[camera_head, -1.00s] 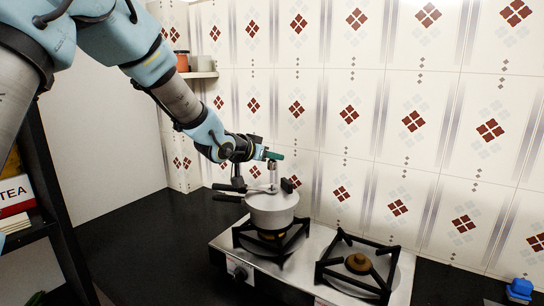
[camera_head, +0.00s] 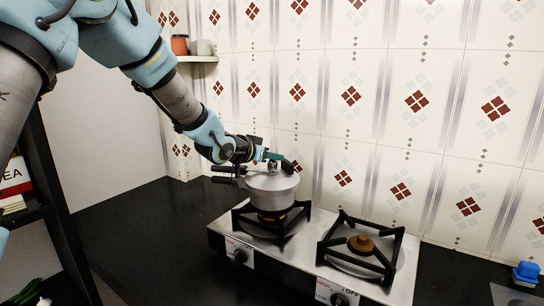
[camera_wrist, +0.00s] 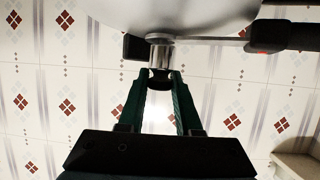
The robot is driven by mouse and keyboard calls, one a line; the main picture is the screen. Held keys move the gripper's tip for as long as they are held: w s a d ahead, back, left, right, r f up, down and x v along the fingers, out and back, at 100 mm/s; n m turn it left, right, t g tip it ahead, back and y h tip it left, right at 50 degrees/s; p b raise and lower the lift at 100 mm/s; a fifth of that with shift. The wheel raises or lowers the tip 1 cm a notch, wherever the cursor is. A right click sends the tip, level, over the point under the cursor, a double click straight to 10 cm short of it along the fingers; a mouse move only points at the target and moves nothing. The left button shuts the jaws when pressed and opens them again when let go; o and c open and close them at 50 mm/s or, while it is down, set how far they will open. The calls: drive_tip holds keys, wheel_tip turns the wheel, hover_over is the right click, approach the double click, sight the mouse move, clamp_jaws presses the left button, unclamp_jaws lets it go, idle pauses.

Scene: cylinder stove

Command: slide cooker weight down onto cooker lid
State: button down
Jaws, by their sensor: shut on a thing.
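The grey metal cooker (camera_head: 272,193) stands upright on the left burner in the head view, with black handles at its left. Its lid has a metal bar across the top, which shows in the wrist view (camera_wrist: 210,41) with a black handle at the right. My gripper (camera_head: 277,158) is low over the lid. In the wrist view the green fingers of my gripper (camera_wrist: 160,78) are shut on the dark end of the cooker weight (camera_wrist: 161,56), a shiny cylinder. The weight meets the lid bar at its centre. I cannot tell whether it is fully seated.
The two-burner stove (camera_head: 298,261) sits on a black counter (camera_head: 140,222) against a tiled wall. The right burner (camera_head: 361,244) is empty. A blue object (camera_head: 525,272) lies at the far right. A shelf (camera_head: 197,59) holds small pots above left.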

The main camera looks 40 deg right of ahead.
drive_tip(key=shift+f+b, duration=0.3)
idle(0.6)
drive_tip(key=c, duration=0.5)
unclamp_jaws()
drive_tip(key=shift+a, duration=0.1)
drive_tip(key=b+v, duration=0.2)
drive_tip(key=v, duration=0.8)
drive_tip(key=shift+a+r, duration=0.15)
drive_tip(key=shift+a, duration=0.15)
